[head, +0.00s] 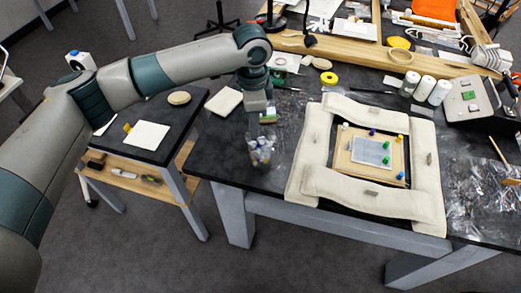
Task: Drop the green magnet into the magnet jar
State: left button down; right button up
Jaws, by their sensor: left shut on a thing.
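My left gripper (257,128) points down just above a clear jar (260,157) near the left front corner of the dark table. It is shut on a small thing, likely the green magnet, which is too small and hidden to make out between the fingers. The jar looks upright and has small pieces in it. Two green magnets show on the framed panel, an upper one (386,145) and a lower one (386,160). My right gripper is not in view.
Cream padded bolsters (375,192) surround the panel (370,152) to the right of the jar. A yellow tape roll (329,78), white bottles (424,89) and a grey device (468,99) stand behind. A lower side table (147,136) stands at left, across a gap.

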pick_arm(q)
jog(key=c, duration=1.7)
grip_release()
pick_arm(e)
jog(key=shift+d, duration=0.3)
pick_arm(q)
jog(key=shift+r, duration=0.1)
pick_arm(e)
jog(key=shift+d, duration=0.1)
